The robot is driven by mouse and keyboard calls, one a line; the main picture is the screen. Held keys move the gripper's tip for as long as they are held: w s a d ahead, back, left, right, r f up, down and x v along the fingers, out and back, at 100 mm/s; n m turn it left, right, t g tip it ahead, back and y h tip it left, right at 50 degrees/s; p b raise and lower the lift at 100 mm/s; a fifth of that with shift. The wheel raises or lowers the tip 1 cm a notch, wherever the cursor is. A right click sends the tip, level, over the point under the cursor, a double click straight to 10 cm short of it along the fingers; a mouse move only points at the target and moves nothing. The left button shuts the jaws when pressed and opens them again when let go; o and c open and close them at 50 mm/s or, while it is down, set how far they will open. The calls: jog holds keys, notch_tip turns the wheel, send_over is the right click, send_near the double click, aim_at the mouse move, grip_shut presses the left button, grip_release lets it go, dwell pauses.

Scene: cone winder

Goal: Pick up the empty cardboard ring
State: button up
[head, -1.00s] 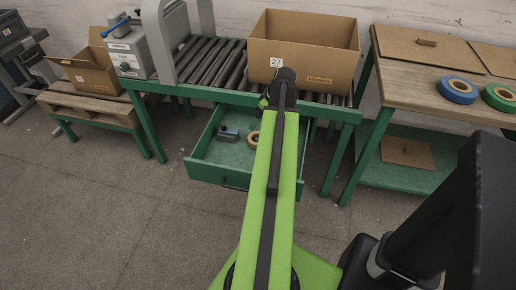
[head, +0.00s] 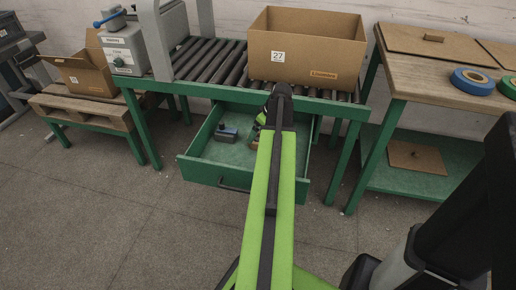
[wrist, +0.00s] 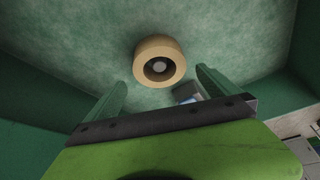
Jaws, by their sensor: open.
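The cardboard ring (wrist: 160,43) is tan, with a dark hole and a pale spot inside it. It lies on the green floor of the open drawer (head: 202,175). In the wrist view it sits just beyond my gripper (wrist: 162,80), roughly centred between the two green fingers. The fingers are apart with nothing between them, and no contact with the ring shows. In the head view my arm reaches over the drawer's right part and mostly hides the gripper and the ring.
A small dark blue-grey object (head: 226,133) lies in the drawer left of the ring. The drawer walls stand around the gripper. The roller table (head: 215,72) with a cardboard box (head: 305,50) is above. Blue tape (head: 472,81) lies on the right bench.

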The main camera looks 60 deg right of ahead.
aim_at(257, 138)
jog(key=b+x, duration=0.4)
jog(key=x, duration=0.1)
jog(key=shift+s+a+f+b, duration=0.1)
jog(key=shift+s+b, duration=0.25)
jog(key=shift+s, duration=0.05)
jog(key=shift+w+f, duration=0.15)
jog(key=shift+f, duration=0.05)
jog(key=shift+r, duration=0.2)
jog(key=c, duration=1.4)
jog(key=shift+c, duration=0.2)
notch_tip(257, 138, up, 10)
jog(key=p, duration=1)
jog(key=shift+r, duration=0.15)
